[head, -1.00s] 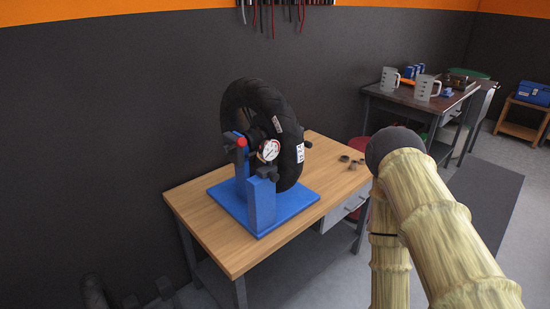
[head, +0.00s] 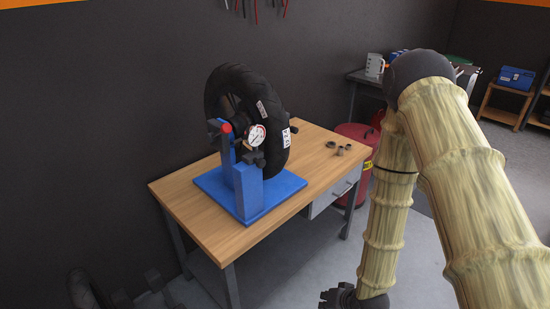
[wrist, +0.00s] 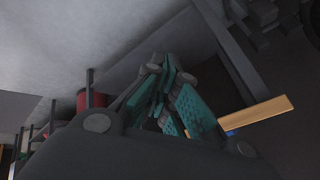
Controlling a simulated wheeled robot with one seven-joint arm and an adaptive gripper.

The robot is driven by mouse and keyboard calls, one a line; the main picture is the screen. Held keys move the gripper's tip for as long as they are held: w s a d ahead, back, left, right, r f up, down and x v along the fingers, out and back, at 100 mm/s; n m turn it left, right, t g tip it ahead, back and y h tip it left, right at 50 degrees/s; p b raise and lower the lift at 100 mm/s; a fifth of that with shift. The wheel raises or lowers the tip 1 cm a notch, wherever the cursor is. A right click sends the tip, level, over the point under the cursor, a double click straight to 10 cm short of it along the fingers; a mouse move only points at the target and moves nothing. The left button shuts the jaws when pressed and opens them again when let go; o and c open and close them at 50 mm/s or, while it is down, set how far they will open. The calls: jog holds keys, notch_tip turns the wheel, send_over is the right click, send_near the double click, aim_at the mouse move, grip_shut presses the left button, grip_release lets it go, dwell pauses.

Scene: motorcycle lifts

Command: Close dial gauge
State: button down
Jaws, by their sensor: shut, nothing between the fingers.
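The dial gauge (head: 257,135) has a round white face and is mounted on a blue wheel stand (head: 248,190) in front of a black tyre (head: 275,95). A red-tipped part (head: 227,128) is just left of the gauge. The stand is on a wooden workbench (head: 215,240). My gripper (wrist: 172,95), with teal finger pads, is shut and empty in the wrist view. It is apart from the gauge, and the gauge does not show in the wrist view. In the head view my arm hangs at the right, with its dark end low at the bottom edge.
Several small dark metal pieces (head: 338,148) lie on the bench's right end. A red canister (head: 356,145) stands on the floor behind it. A second table with a measuring jug (head: 375,65) is at the back. Grey floor is open in front of the bench.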

jog(key=w+a+r+t+y+b, duration=0.1)
jog(key=w+a+r+t+y, duration=0.15)
jog(key=w+r, duration=0.7)
jog(key=w+a+r+t+y+b, duration=0.1)
jog(key=w+a+r+y, duration=0.3)
jog(key=r, duration=1)
jog(key=w+r+t+y+b, duration=0.1)
jog(key=w+r+t+y, duration=0.1)
jog(key=w+r, duration=0.8)
jog(key=p, duration=0.1)
send_near(257, 143)
jog(key=shift+m, duration=0.4)
jog(key=w+f, duration=0.2)
jog(key=w+a+f, duration=0.1)
jog(key=w+f, duration=0.1)
jog(key=shift+a, duration=0.2)
jog(key=shift+s+a+f+p, duration=0.1)
jog(key=shift+s+a+p, duration=0.4)
jog(key=shift+s+a, duration=0.55)
